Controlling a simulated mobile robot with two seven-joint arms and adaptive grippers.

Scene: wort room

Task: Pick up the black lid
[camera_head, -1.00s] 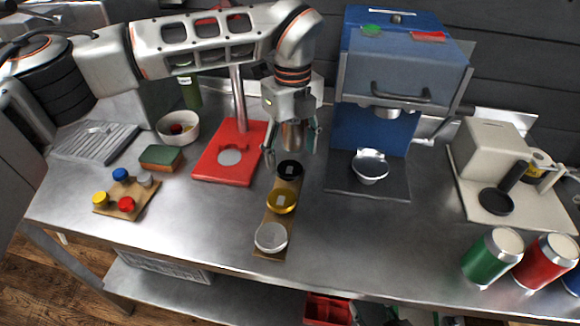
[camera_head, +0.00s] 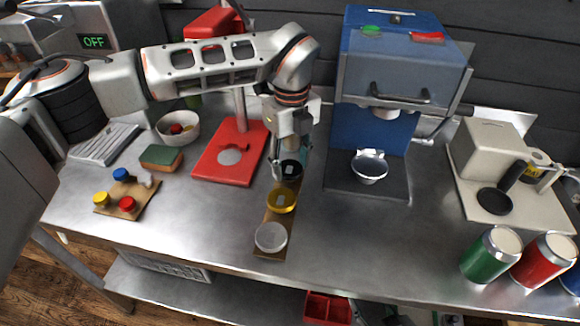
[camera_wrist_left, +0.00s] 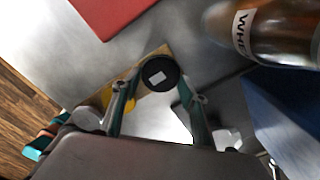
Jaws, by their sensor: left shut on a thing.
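The black lid (camera_head: 291,172) is round with a small pale square on top. It is at the far end of a narrow wooden board (camera_head: 270,214), in line with a yellow lid (camera_head: 281,201) and a white lid (camera_head: 270,237). My left gripper (camera_head: 290,166) points down at the black lid, with a finger on either side, shut on it. In the left wrist view the black lid (camera_wrist_left: 159,74) shows between the fingertips, over the end of the board. I cannot tell whether it is clear of the board. My right gripper is not in view.
An amber bottle (camera_wrist_left: 270,32) stands close behind the lid in the left wrist view. A red stand (camera_head: 225,160) is to the left. A blue machine (camera_head: 400,70) with a metal bowl (camera_head: 369,168) is to the right. The bench front right of the board is clear.

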